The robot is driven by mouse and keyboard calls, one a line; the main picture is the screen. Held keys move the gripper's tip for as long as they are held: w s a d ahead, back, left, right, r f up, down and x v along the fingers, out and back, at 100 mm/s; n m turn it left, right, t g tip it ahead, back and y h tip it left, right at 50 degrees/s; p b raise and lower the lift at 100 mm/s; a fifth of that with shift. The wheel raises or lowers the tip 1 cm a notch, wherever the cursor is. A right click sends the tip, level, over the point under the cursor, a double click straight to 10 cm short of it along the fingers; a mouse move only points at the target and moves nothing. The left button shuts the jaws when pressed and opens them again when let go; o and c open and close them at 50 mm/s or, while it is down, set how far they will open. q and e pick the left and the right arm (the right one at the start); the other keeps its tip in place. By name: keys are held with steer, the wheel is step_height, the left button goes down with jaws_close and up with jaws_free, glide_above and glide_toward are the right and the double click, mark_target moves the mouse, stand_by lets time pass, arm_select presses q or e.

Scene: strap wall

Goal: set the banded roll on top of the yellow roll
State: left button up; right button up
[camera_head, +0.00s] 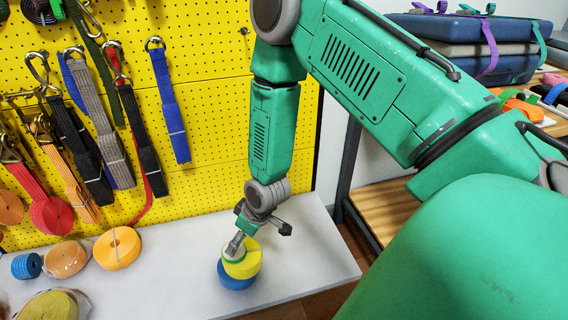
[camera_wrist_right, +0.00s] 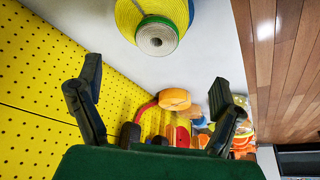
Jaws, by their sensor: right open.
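A small pale roll with a green edge, which I take for the banded roll (camera_head: 234,254), sits on top of the yellow roll (camera_head: 246,264). The yellow roll rests on a blue roll (camera_head: 236,281) near the bench's front right. In the right wrist view the banded roll (camera_wrist_right: 157,38) shows its spiral end against the yellow roll (camera_wrist_right: 128,16). My right gripper (camera_head: 260,236) is just above the stack. My left gripper is out of view.
The grey bench (camera_head: 185,262) is clear around the stack. An orange roll (camera_head: 117,248), a tan roll (camera_head: 66,259) and a small blue roll (camera_head: 27,266) stand at the left. Straps hang on the yellow pegboard (camera_head: 215,120) behind. A wooden shelf (camera_head: 395,207) stands right.

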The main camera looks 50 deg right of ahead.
steer(key=s+a+f+m+g, duration=0.1)
steer(key=s+a+f, duration=0.1)
steer(key=s, duration=1)
steer(key=s+a+f+m+g+h, duration=0.1)
steer(key=s+a+g, duration=0.1)
steer(key=s, duration=1.1)
steer(key=shift+a+f+g, duration=0.2)
steer(key=shift+f+g, duration=0.1)
steer(key=shift+f, duration=0.05)
step_height(320, 180, up, 10)
steer(key=p, duration=1)
steer(key=shift+f, duration=0.1)
